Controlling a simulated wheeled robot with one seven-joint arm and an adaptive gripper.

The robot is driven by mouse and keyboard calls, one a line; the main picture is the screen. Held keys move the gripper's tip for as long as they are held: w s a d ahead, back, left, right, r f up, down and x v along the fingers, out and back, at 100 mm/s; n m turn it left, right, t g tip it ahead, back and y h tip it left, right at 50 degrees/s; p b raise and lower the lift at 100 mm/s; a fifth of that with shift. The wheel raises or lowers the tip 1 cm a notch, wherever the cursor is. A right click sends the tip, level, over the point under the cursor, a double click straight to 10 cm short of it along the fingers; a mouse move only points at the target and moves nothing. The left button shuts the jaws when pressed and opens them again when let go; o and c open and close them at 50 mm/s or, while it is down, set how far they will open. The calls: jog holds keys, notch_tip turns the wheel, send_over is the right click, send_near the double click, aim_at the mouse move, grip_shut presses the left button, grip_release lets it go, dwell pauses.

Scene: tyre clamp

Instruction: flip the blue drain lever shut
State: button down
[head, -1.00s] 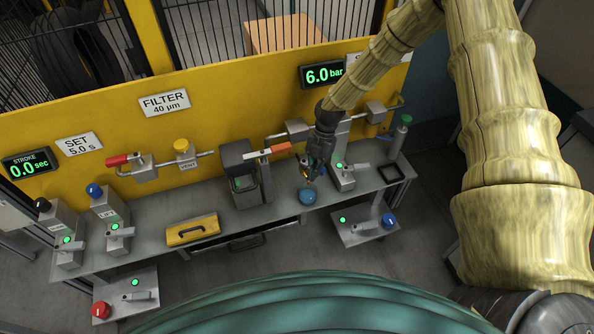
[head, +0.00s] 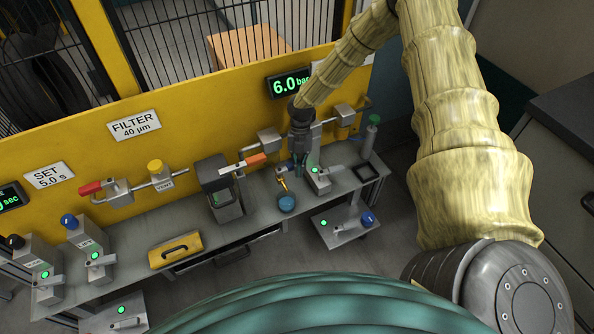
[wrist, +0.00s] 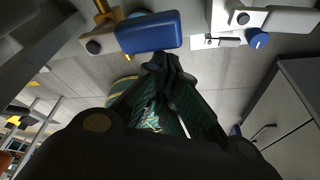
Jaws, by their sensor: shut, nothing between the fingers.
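The blue drain lever (wrist: 150,32) shows large at the top of the wrist view, with a brass part (wrist: 112,12) beside it on the left. My gripper (wrist: 162,62) is shut and empty, its fingertips close to the lever's lower edge; I cannot tell whether they touch. In the head view my gripper (head: 299,172) points down just right of the brass valve (head: 281,181). The lever is not clear there, partly hidden by my gripper.
A round blue thing (head: 287,203) sits below the brass valve at the bench's front edge. A lower shelf (head: 345,232) has a blue knob (head: 368,219). The yellow panel (head: 200,115) stands behind.

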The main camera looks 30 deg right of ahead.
jog(key=shift+w+d+r, duration=0.15)
jog(key=shift+w+d, duration=0.15)
jog(key=shift+w, duration=0.2)
jog(key=shift+s, duration=0.1)
dwell(0.3)
jog(key=s+p, duration=0.2)
jog(key=s, duration=0.2)
jog(key=a+v, duration=0.1)
jog(key=v, duration=0.8)
jog(key=shift+a+r, duration=0.35)
jog(key=shift+a, duration=0.15)
jog(key=shift+w, duration=0.1)
